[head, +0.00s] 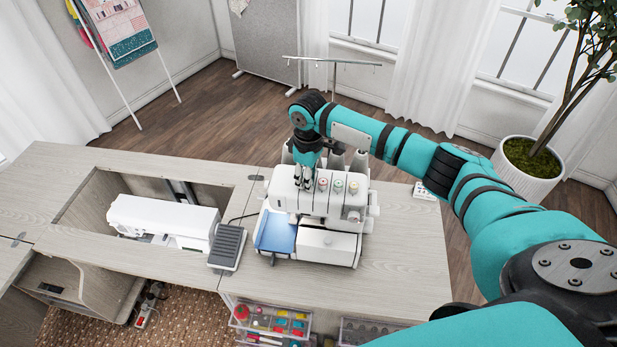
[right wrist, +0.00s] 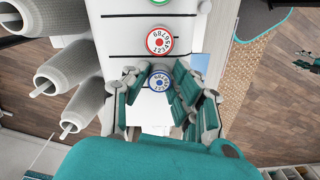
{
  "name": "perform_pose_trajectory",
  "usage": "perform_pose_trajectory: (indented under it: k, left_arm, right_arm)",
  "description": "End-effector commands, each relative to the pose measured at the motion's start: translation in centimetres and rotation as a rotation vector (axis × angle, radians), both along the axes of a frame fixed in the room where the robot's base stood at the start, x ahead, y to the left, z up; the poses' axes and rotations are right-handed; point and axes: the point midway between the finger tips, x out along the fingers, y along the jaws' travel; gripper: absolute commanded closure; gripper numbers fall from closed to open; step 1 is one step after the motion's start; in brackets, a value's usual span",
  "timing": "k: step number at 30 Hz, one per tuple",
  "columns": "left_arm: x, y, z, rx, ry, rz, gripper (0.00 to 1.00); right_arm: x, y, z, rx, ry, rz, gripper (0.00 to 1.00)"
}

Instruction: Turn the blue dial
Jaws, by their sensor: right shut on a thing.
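The white serger machine (head: 312,225) stands on the cabinet top, with coloured dials on its upper front. The blue dial (right wrist: 159,81) shows in the right wrist view, between the fingers of my right gripper (right wrist: 158,92). In the head view my right gripper (head: 304,184) reaches down to the left end of the dial row and hides the blue dial there. The gripper is shut on the blue dial. The red dial (right wrist: 159,41) sits beside it, and a green dial (right wrist: 160,2) lies further along. My left gripper is not in view.
Thread cones (right wrist: 82,105) stand behind the dials, close to my right gripper. A white sewing machine (head: 163,220) sits in the cabinet opening at left. A foot pedal (head: 228,246) lies between the machines.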

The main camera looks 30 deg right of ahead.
Motion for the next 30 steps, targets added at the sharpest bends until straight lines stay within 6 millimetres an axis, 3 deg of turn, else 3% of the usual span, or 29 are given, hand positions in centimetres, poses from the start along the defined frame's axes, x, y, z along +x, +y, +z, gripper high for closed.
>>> perform_pose_trajectory:
  k: [4, 5, 9, 20, 30]
  left_arm:
    - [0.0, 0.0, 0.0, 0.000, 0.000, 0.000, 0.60]
    - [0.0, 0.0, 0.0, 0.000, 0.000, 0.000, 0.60]
    - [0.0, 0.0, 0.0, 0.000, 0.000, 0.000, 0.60]
    - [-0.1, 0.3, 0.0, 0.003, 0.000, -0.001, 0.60]
    - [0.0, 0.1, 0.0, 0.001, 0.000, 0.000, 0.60]
  right_arm:
    - [0.1, 0.0, 0.1, 0.001, -0.003, 0.001, 1.00]
    - [0.1, 0.0, 0.1, 0.001, -0.003, 0.001, 0.72]
    - [0.1, 0.0, 0.1, 0.000, -0.002, 0.002, 0.54]
    - [0.1, 0.0, 0.7, 0.000, -0.002, 0.002, 0.53]
    - [0.2, 0.0, 7.2, 0.001, -0.007, 0.002, 0.53]
